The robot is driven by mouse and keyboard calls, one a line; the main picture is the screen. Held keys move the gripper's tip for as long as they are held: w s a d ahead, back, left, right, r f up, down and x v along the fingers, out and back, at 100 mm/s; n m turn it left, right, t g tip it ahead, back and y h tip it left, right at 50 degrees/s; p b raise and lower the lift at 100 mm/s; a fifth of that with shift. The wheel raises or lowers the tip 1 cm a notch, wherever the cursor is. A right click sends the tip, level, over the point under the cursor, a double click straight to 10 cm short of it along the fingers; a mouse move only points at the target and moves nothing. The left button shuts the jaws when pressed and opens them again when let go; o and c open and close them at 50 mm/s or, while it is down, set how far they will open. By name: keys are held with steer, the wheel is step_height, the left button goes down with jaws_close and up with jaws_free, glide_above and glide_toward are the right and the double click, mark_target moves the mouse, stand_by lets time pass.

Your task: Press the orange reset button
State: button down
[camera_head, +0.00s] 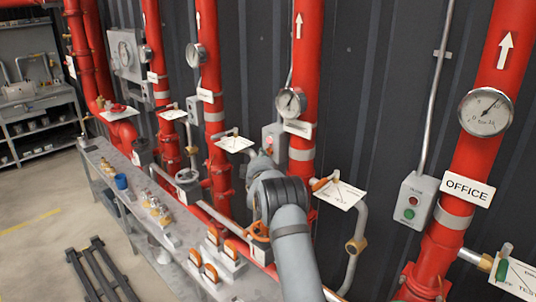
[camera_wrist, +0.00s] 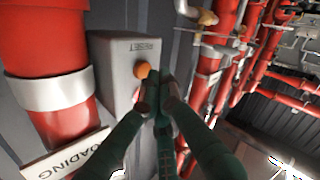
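The orange reset button (camera_wrist: 142,71) sticks out from the face of a grey control box (camera_wrist: 117,75) in the wrist view. A small label (camera_wrist: 146,46) is above the button. My gripper (camera_wrist: 160,84) has its dark green fingers brought together, with nothing seen between them. The fingertips are just right of and below the button, very near it; I cannot tell whether they touch. The fingers hide the lower part of the box face.
A red pipe (camera_wrist: 45,50) with a LOADING sign (camera_wrist: 68,155) is left of the box. Red pipes (camera_wrist: 230,50) and a brass-ended valve (camera_wrist: 207,17) are to the right. A gauge (camera_head: 291,102) is above the box. A bench (camera_head: 160,225) holds several small parts.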

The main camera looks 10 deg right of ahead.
steer(key=shift+w+d, duration=0.3)
steer(key=shift+d, duration=0.25)
stand_by(0.9)
steer(key=shift+a+b, duration=0.15)
steer(key=shift+b, duration=0.2)
steer(key=shift+s+a+b, duration=0.5)
steer(key=shift+a+b, duration=0.05)
steer(key=shift+a, duration=0.1)
steer(key=s+a+b, duration=0.1)
steer(key=s+a, duration=0.1)
steer(key=a+b, duration=0.1)
steer(key=a, duration=0.1)
steer(key=shift+s+a+b, duration=0.1)
steer(key=shift+s+b, duration=0.2)
steer(key=shift+s, duration=0.1)
stand_by(0.3)
